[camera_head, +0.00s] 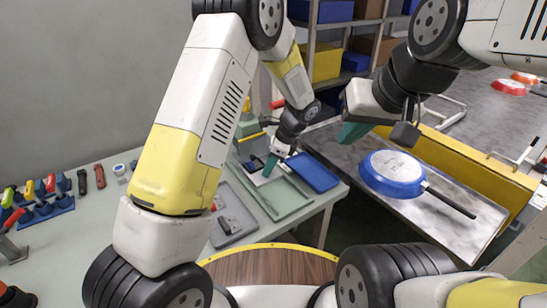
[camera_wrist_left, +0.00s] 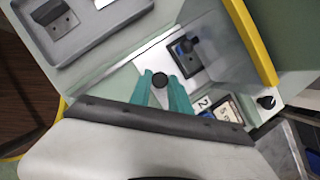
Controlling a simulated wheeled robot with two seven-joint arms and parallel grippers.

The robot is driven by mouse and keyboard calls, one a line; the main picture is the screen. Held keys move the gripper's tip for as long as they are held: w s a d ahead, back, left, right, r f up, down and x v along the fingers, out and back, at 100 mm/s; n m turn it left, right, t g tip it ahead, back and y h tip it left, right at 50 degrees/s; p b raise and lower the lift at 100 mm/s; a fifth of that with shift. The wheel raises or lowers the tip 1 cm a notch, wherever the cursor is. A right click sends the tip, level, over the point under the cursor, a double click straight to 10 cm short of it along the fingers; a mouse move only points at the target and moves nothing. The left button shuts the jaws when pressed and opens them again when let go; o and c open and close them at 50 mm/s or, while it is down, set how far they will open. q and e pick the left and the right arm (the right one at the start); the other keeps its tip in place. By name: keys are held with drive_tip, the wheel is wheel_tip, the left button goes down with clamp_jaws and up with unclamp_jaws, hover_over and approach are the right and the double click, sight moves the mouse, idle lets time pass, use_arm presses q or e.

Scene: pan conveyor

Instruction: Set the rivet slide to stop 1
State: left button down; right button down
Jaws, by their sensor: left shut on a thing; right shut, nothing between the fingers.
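My left gripper (camera_head: 271,164) reaches down to a light panel at the far side of the work table. In the left wrist view its teal fingers (camera_wrist_left: 162,88) are shut on a round black knob (camera_wrist_left: 160,80), which I take to be the rivet slide's knob. The knob stands over a pale metal strip (camera_wrist_left: 152,64). A label with a "2" (camera_wrist_left: 204,102) lies right of the fingers, beside another marked tile (camera_wrist_left: 226,111). The fingers and wrist hide part of the slide, and I cannot read its stop. My right gripper (camera_head: 352,131) is shut and empty, raised above the metal bench.
A grey tray (camera_head: 239,232) and a blue tray (camera_head: 314,172) are nearby. A blue pan (camera_head: 392,171) lies on the metal bench (camera_head: 455,230).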

use_arm(q)
drive_tip(key=shift+w+a, duration=0.3)
drive_tip(key=shift+w, duration=0.3)
drive_tip(key=c, duration=1.2)
unclamp_jaws()
drive_tip(key=shift+c, duration=0.2)
drive_tip(key=v, duration=0.4)
drive_tip(key=shift+d+r, duration=0.1)
drive_tip(key=shift+r, duration=0.25)
drive_tip(key=s+d, duration=0.2)
drive_tip(key=d, duration=0.9)
drive_tip(key=shift+s+d+r, duration=0.15)
drive_tip(key=shift+s+d, duration=0.1)
drive_tip(key=shift+d, duration=0.15)
